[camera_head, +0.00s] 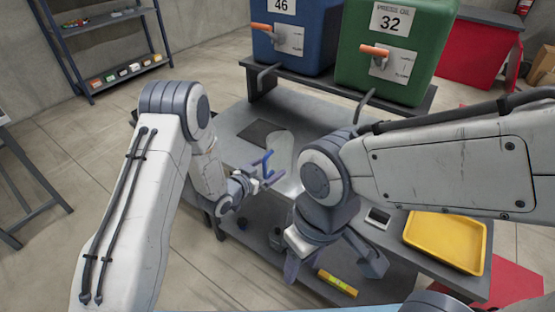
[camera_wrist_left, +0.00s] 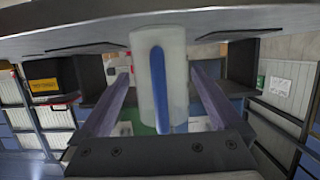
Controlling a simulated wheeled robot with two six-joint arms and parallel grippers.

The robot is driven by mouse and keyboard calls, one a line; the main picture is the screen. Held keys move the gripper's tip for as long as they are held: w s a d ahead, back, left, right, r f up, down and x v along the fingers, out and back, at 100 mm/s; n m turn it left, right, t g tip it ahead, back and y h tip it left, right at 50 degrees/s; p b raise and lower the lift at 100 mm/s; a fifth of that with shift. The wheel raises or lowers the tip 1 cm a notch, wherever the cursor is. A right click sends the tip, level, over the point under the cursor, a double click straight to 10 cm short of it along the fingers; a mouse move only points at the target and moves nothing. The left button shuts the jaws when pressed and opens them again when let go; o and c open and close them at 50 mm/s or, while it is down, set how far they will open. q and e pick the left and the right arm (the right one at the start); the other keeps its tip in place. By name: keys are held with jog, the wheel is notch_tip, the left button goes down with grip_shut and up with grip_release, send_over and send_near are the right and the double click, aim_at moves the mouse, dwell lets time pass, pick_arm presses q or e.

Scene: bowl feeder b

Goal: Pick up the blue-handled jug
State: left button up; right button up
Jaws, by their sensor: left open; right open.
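The jug (camera_head: 281,147) is pale and translucent and stands on the grey bench, with its blue handle (camera_head: 267,164) facing my left gripper. In the left wrist view the picture is upside down; the jug (camera_wrist_left: 176,65) is straight ahead, its blue handle (camera_wrist_left: 158,88) between the lines of the two fingers. My left gripper (camera_head: 270,172) is open at the handle; in the wrist view its fingers (camera_wrist_left: 158,80) lie one on each side, with gaps. I cannot tell how far the handle is inside the jaws. My right gripper (camera_head: 332,264) is open and empty, pointing down near the bench's front.
A blue tank (camera_head: 310,45) and a green tank (camera_head: 425,40), both with orange-handled taps, stand on a raised shelf behind the jug. A yellow tray (camera_head: 445,240) lies at the right. A yellow level (camera_head: 338,284) lies below the right gripper. My right forearm crosses the right side.

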pick_arm(q)
jog(key=shift+x, duration=1.15)
jog(key=c, duration=1.1)
jog(key=shift+r, duration=0.1)
